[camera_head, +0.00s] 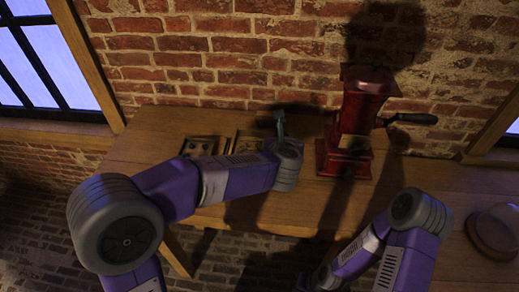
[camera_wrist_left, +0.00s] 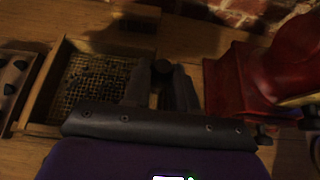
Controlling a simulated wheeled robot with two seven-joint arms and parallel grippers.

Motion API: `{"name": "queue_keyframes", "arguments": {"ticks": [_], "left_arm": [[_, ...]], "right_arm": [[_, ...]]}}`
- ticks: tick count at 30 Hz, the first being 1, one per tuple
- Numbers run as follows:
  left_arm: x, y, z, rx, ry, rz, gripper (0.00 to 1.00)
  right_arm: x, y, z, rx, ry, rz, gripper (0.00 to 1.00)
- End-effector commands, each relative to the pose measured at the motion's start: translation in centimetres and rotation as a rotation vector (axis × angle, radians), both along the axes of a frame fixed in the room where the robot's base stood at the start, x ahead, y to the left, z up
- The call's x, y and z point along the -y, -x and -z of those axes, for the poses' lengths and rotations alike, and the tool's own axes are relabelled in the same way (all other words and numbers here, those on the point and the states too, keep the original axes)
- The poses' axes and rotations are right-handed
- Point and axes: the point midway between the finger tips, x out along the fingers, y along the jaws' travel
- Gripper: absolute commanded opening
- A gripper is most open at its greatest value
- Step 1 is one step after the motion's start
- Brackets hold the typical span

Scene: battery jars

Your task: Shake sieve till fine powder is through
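The sieve, a square wooden frame (camera_wrist_left: 45,88) with a mesh (camera_wrist_left: 95,80) bearing dark grains, lies at the left of the left wrist view. In the head view it shows partly behind my left arm (camera_head: 247,143). My left gripper (camera_wrist_left: 162,75) points down just right of the sieve frame. Its fingers stand apart, with a dark round knob (camera_wrist_left: 162,66) between their tips. I cannot tell if they grip it, nor if it belongs to the sieve. My right arm is low at the right in the head view; its gripper's fingers cannot be made out.
A red grinder-like machine (camera_head: 347,140) with a dark side handle (camera_head: 413,119) stands close right of my left gripper. A wooden tray (camera_head: 200,147) with dark round items lies left of the sieve. A round dish (camera_head: 494,232) sits at the table's right. A brick wall bounds the back.

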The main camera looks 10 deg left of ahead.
Motion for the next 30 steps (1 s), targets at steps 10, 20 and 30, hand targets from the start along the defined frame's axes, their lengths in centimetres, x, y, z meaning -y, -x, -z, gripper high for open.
{"name": "queue_keyframes", "arguments": {"ticks": [10,20,30], "left_arm": [[-0.1,0.0,0.0,0.000,0.000,-0.001,0.68],[0.0,0.9,-0.7,0.001,0.002,0.000,0.68],[0.0,4.6,-2.7,0.002,0.001,0.000,0.68]], "right_arm": [[0.0,0.0,0.0,0.000,0.000,-0.001,0.00],[0.0,0.0,-0.2,0.000,0.000,-0.001,0.00],[0.0,0.0,-1.1,0.000,0.000,-0.001,0.00]]}}
